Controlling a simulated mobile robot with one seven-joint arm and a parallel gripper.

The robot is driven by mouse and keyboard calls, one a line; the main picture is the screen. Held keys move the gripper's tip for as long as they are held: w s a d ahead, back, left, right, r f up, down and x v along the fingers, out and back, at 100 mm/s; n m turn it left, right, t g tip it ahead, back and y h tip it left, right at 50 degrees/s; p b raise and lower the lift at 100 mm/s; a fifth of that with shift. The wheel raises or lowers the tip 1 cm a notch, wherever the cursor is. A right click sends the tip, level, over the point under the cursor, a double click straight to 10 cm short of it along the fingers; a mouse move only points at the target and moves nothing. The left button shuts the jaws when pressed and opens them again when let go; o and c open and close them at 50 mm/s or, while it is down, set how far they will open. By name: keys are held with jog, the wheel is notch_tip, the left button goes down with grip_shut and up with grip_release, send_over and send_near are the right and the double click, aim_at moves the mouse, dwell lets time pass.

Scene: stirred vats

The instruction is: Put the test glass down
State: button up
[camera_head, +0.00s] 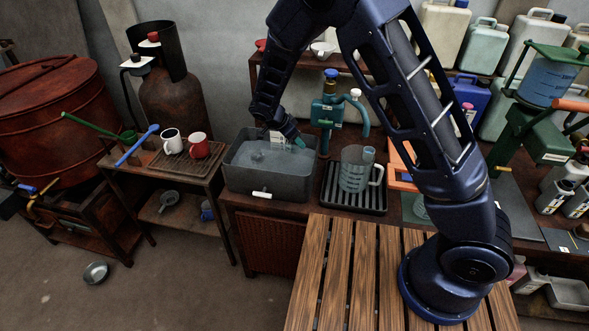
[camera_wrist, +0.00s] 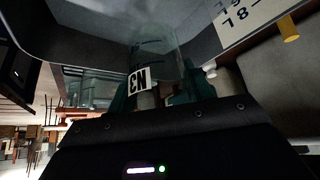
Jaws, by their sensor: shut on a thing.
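The test glass (camera_wrist: 158,48) is a clear tube, seen in the wrist view between the two teal fingers of my gripper (camera_wrist: 158,90). A white label reading "N3" (camera_wrist: 139,80) shows beside it. My gripper is shut on the glass. In the head view my gripper (camera_head: 291,137) reaches down at the back of a grey basin (camera_head: 268,186) holding clear liquid. The glass is hard to make out there against the liquid. I cannot tell whether its bottom touches the basin or the liquid.
A measuring jug (camera_head: 356,172) stands on a black ribbed tray (camera_head: 352,203) right of the basin. A teal tap fitting (camera_head: 327,112) stands behind. White and red mugs sit on a wooden rack (camera_head: 183,166) at left. A slatted wooden top (camera_head: 345,270) is mostly clear in front.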

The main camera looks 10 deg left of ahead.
notch_tip(320, 180, down, 14)
jog(key=shift+f, duration=0.1)
dwell(0.5)
jog(key=o, duration=1)
jog(key=v, duration=1.2)
